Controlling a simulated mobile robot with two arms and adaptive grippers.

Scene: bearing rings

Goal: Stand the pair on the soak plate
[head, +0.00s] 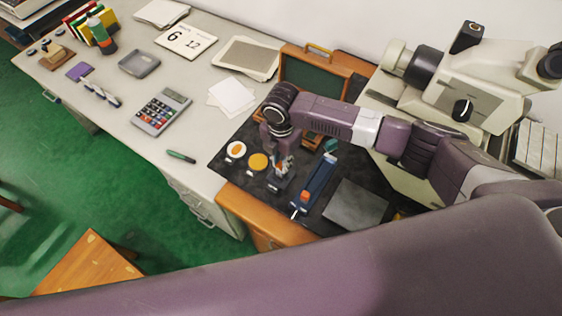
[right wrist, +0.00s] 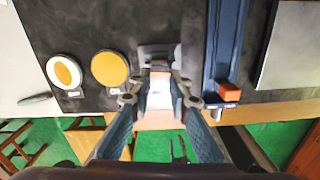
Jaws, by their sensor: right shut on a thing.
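My right gripper (head: 281,163) reaches down over the dark mat, left of the blue rail. In the right wrist view its two fingers (right wrist: 161,101) are shut on a small block-like thing (right wrist: 160,92) with a pale front and tan sides. I cannot tell whether this is the pair. A grey holder (right wrist: 158,54) is just beyond the fingertips; contact is unclear. A flat grey plate (head: 356,204) lies at the right of the mat and also shows in the right wrist view (right wrist: 291,45); it looks bare. I cannot confirm it is the soak plate. My left gripper is not visible.
A blue rail (head: 318,182) with an orange block (right wrist: 228,91) lies between gripper and grey plate. A white dish (head: 236,150) and a yellow disc (head: 258,162) lie left. A microscope (head: 455,85) and a green-lined wooden case (head: 312,76) stand behind.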

